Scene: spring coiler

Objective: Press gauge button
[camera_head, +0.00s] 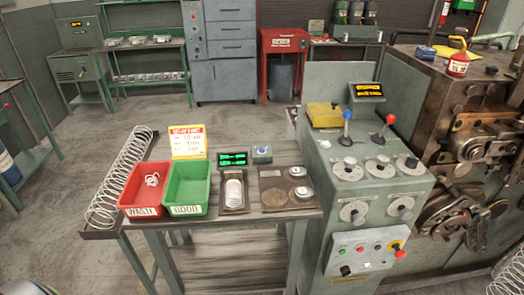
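A gauge display (233,159) with green lit characters stands at the back of the small table, right of the green bin. Beside it on the right is a small grey box with a blue button (262,150) on top. In front of the display, a coil spring (234,190) lies in a dark tray (234,210). Neither of my grippers shows in the head view. Nothing is touching the blue button. The display's characters are too small to read.
A plate with round weights (290,187) lies right. The grey control console (374,210) with levers and knobs bounds the table's right side.

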